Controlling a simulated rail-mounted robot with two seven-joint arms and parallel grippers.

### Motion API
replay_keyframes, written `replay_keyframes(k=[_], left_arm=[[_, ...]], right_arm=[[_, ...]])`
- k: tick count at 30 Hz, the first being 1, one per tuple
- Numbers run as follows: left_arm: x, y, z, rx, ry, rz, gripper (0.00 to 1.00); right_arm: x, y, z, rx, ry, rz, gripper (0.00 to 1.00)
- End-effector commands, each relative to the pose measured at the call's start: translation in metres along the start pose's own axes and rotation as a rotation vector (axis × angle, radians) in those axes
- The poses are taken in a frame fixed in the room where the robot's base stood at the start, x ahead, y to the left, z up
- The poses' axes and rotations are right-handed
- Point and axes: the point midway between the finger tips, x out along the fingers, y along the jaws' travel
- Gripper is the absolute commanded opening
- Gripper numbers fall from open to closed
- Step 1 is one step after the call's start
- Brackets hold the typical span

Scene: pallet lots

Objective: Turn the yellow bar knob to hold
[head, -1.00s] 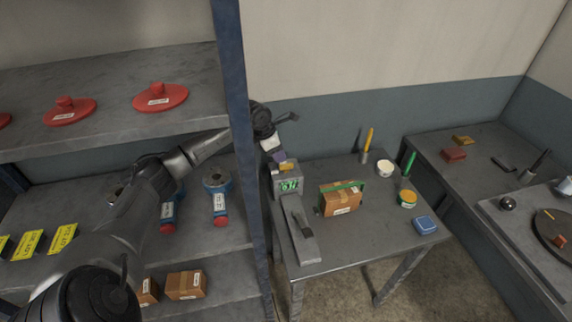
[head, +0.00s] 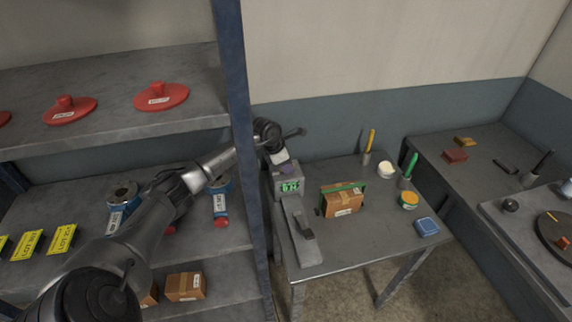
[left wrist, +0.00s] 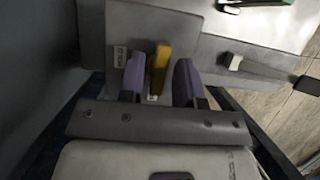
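The yellow bar knob (left wrist: 160,66) shows in the left wrist view on the top of a grey box. The grey box (head: 288,170) stands at the table's back left in the head view, with a lit green display (head: 290,187). My left gripper (left wrist: 162,74) is open, its two purple fingers on either side of the knob. The left finger is close to the knob; a gap shows to the right finger. In the head view the left gripper (head: 284,163) is above the box and hides the knob. My right gripper is not in view.
A grey sealing device with a lever (head: 305,240) lies in front of the box. A strapped carton (head: 342,203), a blue box (head: 427,227) and a tape roll (head: 409,200) share the table. A blue shelf post (head: 245,130) stands close to my left arm.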

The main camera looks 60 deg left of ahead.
Motion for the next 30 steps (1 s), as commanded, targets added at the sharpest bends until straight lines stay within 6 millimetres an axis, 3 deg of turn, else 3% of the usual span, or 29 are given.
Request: replay_keyframes(k=[10, 20, 30], left_arm=[[0.000, 0.000, 0.000, 0.000, 0.000, 0.000, 0.00], [-0.002, 0.000, 0.000, -0.029, 0.002, 0.013, 0.00], [-0.004, -0.001, 0.001, -0.244, 0.002, 0.104, 0.00]], right_arm=[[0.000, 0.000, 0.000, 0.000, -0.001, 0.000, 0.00], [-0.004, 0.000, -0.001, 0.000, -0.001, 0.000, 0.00], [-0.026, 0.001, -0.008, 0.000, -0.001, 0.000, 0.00]])
